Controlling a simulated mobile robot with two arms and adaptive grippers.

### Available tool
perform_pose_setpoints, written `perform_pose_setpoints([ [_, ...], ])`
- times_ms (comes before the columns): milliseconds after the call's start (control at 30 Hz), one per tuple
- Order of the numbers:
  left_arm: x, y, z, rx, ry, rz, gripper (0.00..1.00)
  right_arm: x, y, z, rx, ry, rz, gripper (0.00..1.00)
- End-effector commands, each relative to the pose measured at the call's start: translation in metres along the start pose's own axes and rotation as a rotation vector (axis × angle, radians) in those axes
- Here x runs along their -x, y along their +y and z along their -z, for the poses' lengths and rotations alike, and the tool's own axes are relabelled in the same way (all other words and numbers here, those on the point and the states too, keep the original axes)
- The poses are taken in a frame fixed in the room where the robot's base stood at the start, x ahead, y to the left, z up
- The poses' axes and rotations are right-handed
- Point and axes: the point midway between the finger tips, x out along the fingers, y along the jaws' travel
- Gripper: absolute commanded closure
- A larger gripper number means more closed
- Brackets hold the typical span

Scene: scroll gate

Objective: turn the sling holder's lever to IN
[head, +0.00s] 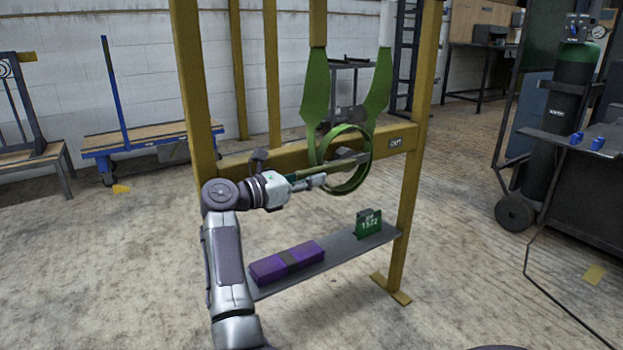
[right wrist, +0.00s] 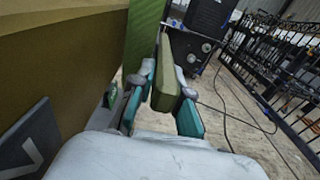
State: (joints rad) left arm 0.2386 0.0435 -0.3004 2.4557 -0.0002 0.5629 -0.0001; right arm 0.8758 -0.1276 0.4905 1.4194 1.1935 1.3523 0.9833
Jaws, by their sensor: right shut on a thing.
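The lever (head: 347,160) is a flat greyish bar at the middle of the yellow frame's crossbeam, in front of the green sling (head: 316,90) and its looped ring. A dark plate reading OUT (head: 396,142) is on the crossbeam to its right. My right gripper (head: 322,181) comes from the left, below the crossbeam. In the right wrist view its teal fingers (right wrist: 163,100) are shut on an olive bar (right wrist: 165,75), apparently the lever's end. Part of another lettered plate (right wrist: 25,140) shows at lower left there. My left gripper is not in view.
The frame's yellow posts (head: 409,200) stand either side of the crossbeam. A low shelf (head: 325,268) carries a purple bundle (head: 287,262) and a green block marked 1572 (head: 368,223). A gas cylinder (head: 566,100) and bench stand at right. Open floor lies in front.

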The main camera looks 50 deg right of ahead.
Motion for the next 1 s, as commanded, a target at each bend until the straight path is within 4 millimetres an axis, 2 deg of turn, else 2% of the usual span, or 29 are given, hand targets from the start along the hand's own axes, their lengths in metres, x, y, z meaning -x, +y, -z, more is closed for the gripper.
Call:
perform_pose_setpoints([
  [33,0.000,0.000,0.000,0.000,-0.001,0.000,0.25,-0.001,0.000,-0.002,-0.003,-0.002,-0.002,1.00],
  [67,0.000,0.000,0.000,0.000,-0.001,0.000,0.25,-0.001,0.000,-0.002,-0.003,-0.002,-0.002,0.80],
  [200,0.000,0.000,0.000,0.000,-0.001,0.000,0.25,-0.001,0.000,-0.002,-0.003,-0.002,-0.002,0.58],
  [567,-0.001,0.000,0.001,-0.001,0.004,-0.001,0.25,0.004,0.001,-0.001,-0.001,-0.001,-0.003,0.58],
  [667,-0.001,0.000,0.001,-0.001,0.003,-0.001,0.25,0.017,0.001,-0.001,-0.001,0.000,-0.005,0.58],
  [1000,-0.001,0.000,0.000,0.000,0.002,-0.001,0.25,0.087,0.001,-0.001,-0.001,-0.001,-0.005,0.58],
])
